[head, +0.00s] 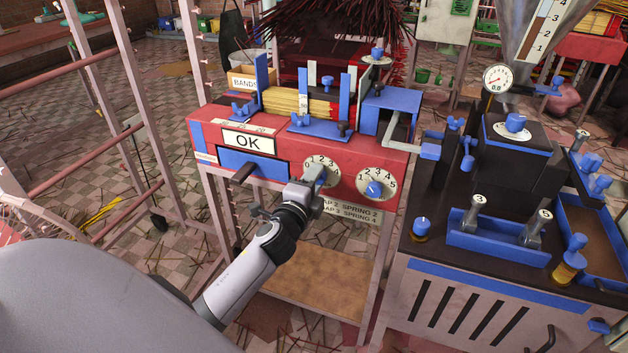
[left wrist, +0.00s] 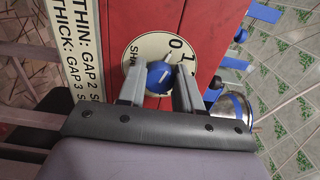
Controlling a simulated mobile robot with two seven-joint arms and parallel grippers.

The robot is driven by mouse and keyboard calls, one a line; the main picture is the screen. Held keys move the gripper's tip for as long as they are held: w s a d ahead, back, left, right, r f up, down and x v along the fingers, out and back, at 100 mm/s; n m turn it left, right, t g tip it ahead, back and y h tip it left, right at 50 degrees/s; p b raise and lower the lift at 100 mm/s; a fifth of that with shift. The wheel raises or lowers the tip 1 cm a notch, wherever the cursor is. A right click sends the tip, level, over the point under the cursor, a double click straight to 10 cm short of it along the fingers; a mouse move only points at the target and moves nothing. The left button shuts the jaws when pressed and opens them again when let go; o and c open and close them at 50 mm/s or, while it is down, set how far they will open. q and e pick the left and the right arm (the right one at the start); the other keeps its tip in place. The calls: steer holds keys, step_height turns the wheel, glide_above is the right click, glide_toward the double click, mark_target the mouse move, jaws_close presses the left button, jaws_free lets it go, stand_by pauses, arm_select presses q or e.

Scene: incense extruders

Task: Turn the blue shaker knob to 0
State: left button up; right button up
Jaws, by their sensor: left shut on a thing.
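The blue shaker knob (left wrist: 160,76) sits on a round cream dial (left wrist: 180,50) on the red machine front. The dial shows 0, 1 and part of a word starting "SHA". In the head view the same dial (head: 328,163) shows numbers along its top, and my gripper covers its knob. My left gripper (head: 312,182) reaches the dial from below. In the left wrist view its two fingers (left wrist: 160,88) stand on either side of the knob, shut on it. The number the knob points at is unclear. My right gripper is not in view.
A second dial (head: 363,178) with a blue knob (head: 374,188) is just right of my gripper. An "OK" sign (head: 248,141) and a dark handle (head: 243,173) are to its left. A black machine (head: 500,165) with blue parts stands at the right.

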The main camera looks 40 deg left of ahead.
arm_select(q)
steer(key=o, duration=1)
steer(key=shift+o, duration=0.2)
steer(key=shift+s, duration=0.1)
steer(key=v, duration=0.7)
